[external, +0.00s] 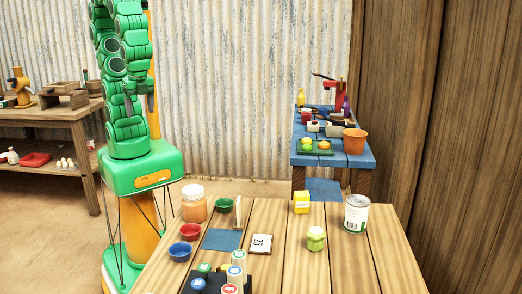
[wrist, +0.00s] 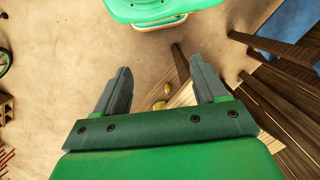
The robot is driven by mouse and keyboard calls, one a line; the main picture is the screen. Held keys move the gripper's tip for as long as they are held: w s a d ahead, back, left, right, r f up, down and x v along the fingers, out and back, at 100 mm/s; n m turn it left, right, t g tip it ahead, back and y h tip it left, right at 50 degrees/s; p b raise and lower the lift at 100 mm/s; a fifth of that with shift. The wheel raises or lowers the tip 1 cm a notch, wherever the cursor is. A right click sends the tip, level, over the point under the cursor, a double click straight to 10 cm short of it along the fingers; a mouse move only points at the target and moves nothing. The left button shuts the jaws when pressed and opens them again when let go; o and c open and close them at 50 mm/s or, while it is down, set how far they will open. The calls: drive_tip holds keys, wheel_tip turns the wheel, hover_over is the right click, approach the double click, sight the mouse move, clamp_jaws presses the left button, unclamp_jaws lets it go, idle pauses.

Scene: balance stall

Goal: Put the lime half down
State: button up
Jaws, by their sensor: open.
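My gripper (external: 141,103) hangs beside my arm's column at the left in the external view. In the wrist view my gripper (wrist: 160,72) has its two grey fingers wide apart, with nothing held between them. I cannot pick out a lime half for certain. A small yellow-green round piece (external: 307,141) and a more orange one (external: 324,145) lie on a green board (external: 315,152) on the blue table, far from my gripper; they are too small to identify.
The front plank table (external: 285,272) bears a pale green lidded jar (external: 316,239), a can (external: 356,214), a yellow box (external: 301,203), a card marked 25 (external: 261,244) and bowls (external: 190,231). An orange pot (external: 354,141) stands on the blue table (external: 303,159). Bare wood shows at the front table's right.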

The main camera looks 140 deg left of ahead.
drive_tip(key=shift+o, duration=0.4)
drive_tip(key=shift+s+d+r, duration=0.1)
drive_tip(key=shift+s+d, duration=0.15)
drive_tip(key=shift+d, duration=0.25)
drive_tip(key=w+a+f+n+t, duration=0.3)
drive_tip(key=w+a+n, duration=0.2)
drive_tip(key=w+a, duration=1.45)
drive_tip(key=n+t+y, duration=0.1)
drive_tip(key=n+y, duration=0.3)
drive_tip(key=n, duration=0.3)
approach(307, 147)
drive_tip(key=s+a, duration=0.1)
drive_tip(key=a, duration=0.1)
drive_tip(key=shift+x, duration=4.15)
drive_tip(key=shift+d, duration=0.2)
